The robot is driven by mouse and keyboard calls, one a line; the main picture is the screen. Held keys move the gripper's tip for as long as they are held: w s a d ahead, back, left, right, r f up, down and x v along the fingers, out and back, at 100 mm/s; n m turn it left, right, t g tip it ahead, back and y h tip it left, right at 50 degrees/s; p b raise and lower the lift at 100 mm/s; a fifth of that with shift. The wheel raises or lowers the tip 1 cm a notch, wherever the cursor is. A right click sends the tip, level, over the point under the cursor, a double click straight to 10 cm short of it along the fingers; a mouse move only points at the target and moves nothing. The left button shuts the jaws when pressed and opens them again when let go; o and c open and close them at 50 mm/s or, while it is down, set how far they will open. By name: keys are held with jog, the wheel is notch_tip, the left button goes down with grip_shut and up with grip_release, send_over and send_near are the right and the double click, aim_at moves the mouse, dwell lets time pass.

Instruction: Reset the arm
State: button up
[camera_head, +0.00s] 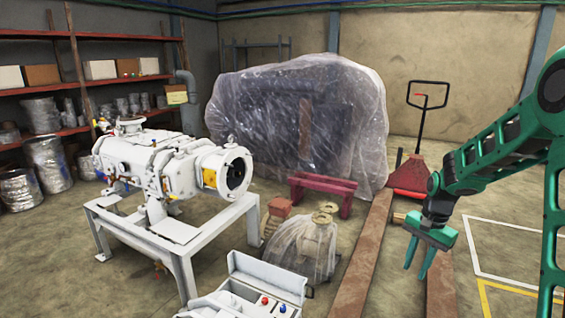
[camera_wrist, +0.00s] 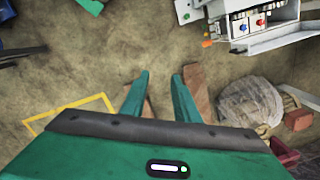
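My gripper (camera_head: 418,254) is a green two-finger hand at the right of the head view, hanging from my green arm with its fingers pointing down. The fingers stand apart with nothing between them. In the wrist view my gripper (camera_wrist: 162,82) shows two parted fingers over bare floor and brown beams. The white screw vacuum machine (camera_head: 170,160) stands on a pale metal frame (camera_head: 185,235) at the left, well away from my gripper.
A white box with coloured buttons (camera_head: 262,285) stands at the bottom centre; it also shows in the wrist view (camera_wrist: 255,25). Shelves (camera_head: 90,80) line the left wall. Floor right is open.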

jog(key=s+d+r+n+h, duration=0.1)
jog(key=s+d+r, duration=0.1)
jog(key=s+r, duration=0.45)
jog(key=s+d+r+n, duration=0.15)
jog(key=s+r, duration=0.25)
jog(key=s, duration=0.6)
jog(key=s+a+r+n, duration=0.1)
jog(key=s+n, duration=0.1)
jog(key=s, duration=1.5)
jog(key=shift+s+r, duration=0.2)
jog(key=shift+s, duration=0.05)
jog(key=shift+a, duration=0.1)
jog(key=shift+w+f, duration=0.25)
jog(key=shift+w, duration=0.4)
jog(key=shift+s, duration=0.15)
